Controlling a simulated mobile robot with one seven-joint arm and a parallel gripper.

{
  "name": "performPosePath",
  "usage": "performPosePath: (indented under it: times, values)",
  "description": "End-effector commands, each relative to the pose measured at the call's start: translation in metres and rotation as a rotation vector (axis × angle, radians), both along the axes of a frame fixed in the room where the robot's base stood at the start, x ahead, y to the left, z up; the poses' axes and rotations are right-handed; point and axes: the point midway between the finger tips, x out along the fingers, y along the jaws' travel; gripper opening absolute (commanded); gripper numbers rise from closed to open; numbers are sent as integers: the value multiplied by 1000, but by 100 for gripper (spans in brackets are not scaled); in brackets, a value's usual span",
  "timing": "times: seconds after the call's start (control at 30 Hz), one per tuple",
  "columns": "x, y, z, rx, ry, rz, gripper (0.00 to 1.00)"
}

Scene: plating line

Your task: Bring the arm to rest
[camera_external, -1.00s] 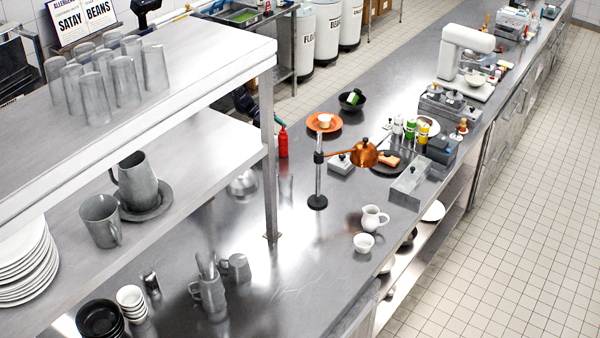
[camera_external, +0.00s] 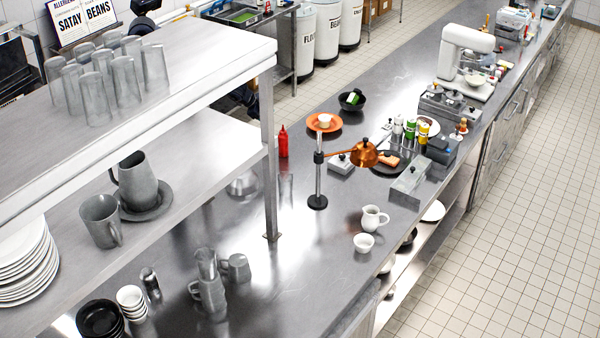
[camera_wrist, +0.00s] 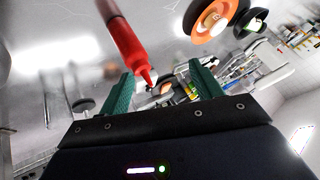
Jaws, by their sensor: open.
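My gripper (camera_wrist: 160,88) shows in the wrist view with its two green fingers spread apart and nothing held between them. A red squeeze bottle (camera_wrist: 128,45) appears beyond the fingertips in that view, apart from them. In the external view the red bottle (camera_external: 283,142) stands upright on the steel counter (camera_external: 330,255), just right of the shelf post. A dark part of my arm (camera_external: 250,98) shows behind the shelf unit there; the gripper itself is hidden in that view.
The steel shelf unit (camera_external: 190,165), with tumblers, jugs and plates, stands in front of my arm. Right of the bottle are an orange plate (camera_external: 334,127), a black bowl (camera_external: 352,102) and a copper lamp (camera_external: 364,153).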

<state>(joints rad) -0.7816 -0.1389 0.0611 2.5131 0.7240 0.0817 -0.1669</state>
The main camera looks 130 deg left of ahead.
Motion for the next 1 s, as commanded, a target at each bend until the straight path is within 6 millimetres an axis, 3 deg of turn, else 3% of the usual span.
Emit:
performPosePath:
  times: [0.27,0.47,0.67,0.9,1.0]
  values:
    - [16,-88,44,-50,17,-22,65]
    - [15,-157,69,-114,23,-72,65]
    - [1,-229,88,-199,37,-146,65]
    - [-33,-310,106,-317,75,-268,65]
    - [-49,-335,111,-360,93,-317,65]
